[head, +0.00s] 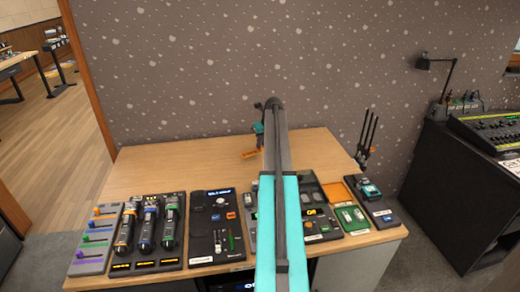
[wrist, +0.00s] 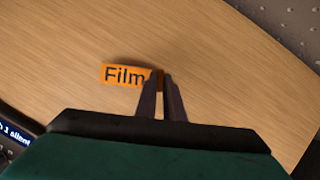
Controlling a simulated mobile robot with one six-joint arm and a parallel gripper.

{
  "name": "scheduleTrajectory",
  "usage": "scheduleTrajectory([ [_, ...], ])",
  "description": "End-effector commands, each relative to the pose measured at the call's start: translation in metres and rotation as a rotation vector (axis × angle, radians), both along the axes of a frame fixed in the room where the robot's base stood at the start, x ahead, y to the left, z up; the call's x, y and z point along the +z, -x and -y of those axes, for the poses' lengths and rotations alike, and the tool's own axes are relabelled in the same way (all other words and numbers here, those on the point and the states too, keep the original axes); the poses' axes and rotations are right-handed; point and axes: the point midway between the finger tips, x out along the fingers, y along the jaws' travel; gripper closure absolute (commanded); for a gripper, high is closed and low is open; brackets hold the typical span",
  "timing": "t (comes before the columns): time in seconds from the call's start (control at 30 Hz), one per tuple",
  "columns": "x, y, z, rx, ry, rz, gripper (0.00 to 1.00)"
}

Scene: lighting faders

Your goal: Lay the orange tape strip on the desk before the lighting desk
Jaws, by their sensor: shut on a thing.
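The orange tape strip (wrist: 124,76), printed "Film", shows in the wrist view at the tips of my gripper (wrist: 163,74). My gripper is shut on its right end, and the rest sticks out to the left. A dark shadow shows along the strip's upper edge; I cannot tell whether it touches the wood. In the head view the strip (head: 250,153) is over the back of the wooden desk (head: 190,165), beneath my gripper. A console with rows of controls (head: 492,128) stands on a black cabinet at the right; I cannot tell whether it is the lighting desk.
A panel with coloured faders (head: 95,240), a panel with several handles (head: 148,235) and a black control panel (head: 217,228) line the desk's front left. Green units (head: 350,218) and an orange tray (head: 340,192) stand front right. The back left is bare wood.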

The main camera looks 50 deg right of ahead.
Motion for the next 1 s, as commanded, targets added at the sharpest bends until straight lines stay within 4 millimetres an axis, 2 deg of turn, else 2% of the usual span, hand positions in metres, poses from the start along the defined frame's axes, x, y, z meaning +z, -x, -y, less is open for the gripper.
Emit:
scheduleTrajectory([
  [0.1, -0.001, -0.006, 0.0, 0.0, 0.0, -0.001, 1.0],
  [0.47, -0.002, -0.005, 0.0, -0.001, 0.0, 0.0, 1.0],
  [0.8, -0.032, -0.005, 0.0, -0.002, -0.001, 0.0, 1.0],
  [1.0, -0.035, -0.005, 0.001, -0.002, 0.0, 0.001, 1.0],
])
